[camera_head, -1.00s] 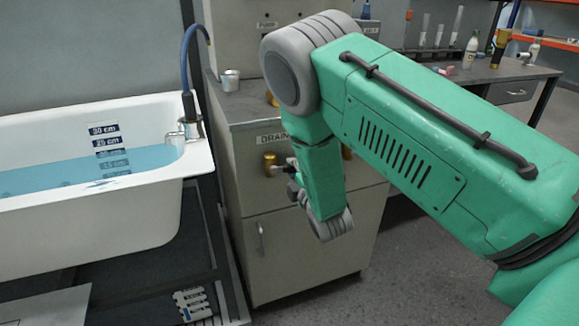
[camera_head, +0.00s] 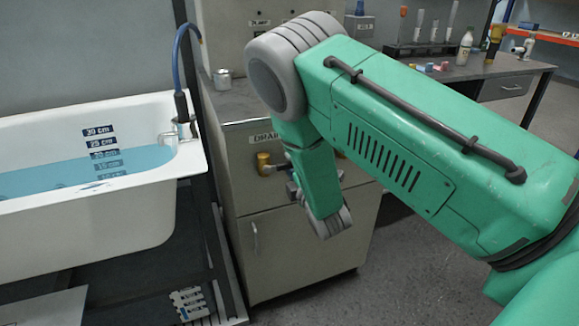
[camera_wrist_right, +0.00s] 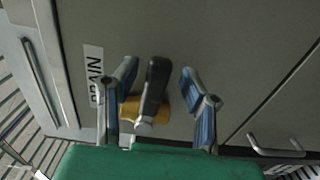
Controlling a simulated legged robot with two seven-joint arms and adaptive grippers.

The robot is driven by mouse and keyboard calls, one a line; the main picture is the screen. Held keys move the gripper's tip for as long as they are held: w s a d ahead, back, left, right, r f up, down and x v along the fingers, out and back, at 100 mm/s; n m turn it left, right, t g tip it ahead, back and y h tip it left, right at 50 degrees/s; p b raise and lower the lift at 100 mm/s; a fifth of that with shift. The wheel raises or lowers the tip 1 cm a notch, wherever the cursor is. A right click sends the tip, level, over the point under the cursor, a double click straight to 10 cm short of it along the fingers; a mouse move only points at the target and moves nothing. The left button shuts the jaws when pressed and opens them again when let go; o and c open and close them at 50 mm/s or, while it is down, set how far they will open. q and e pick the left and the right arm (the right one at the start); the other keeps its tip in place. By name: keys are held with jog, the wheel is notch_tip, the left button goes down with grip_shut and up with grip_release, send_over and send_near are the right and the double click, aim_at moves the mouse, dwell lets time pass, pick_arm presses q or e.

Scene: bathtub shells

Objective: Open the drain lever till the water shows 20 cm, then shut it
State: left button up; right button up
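The white bathtub (camera_head: 90,232) stands at the left in the head view with blue water (camera_head: 60,178) in it. Its depth scale (camera_head: 102,143) shows 30 and 25 cm above the water. The waterline lies just below the 25 cm label, with the lower labels seen through the water. The drain lever has a black handle (camera_wrist_right: 155,82) and a brass body (camera_wrist_right: 145,109), beside a DRAIN label (camera_wrist_right: 94,76). My right gripper (camera_wrist_right: 163,80) is open, its fingers on either side of the lever with gaps. In the head view my arm mostly hides it. My left gripper is out of view.
The lever is on a grey cabinet (camera_head: 300,265) right of the tub. A metal cup (camera_head: 222,79) stands on its top. A blue hose (camera_head: 181,60) arches by the tub's end. A bench (camera_head: 500,72) with bottles and tubes stands behind.

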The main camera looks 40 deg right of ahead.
jog(key=shift+a, duration=0.2)
jog(key=v, duration=1.1)
jog(key=shift+s, duration=0.4)
jog(key=shift+f, duration=0.1)
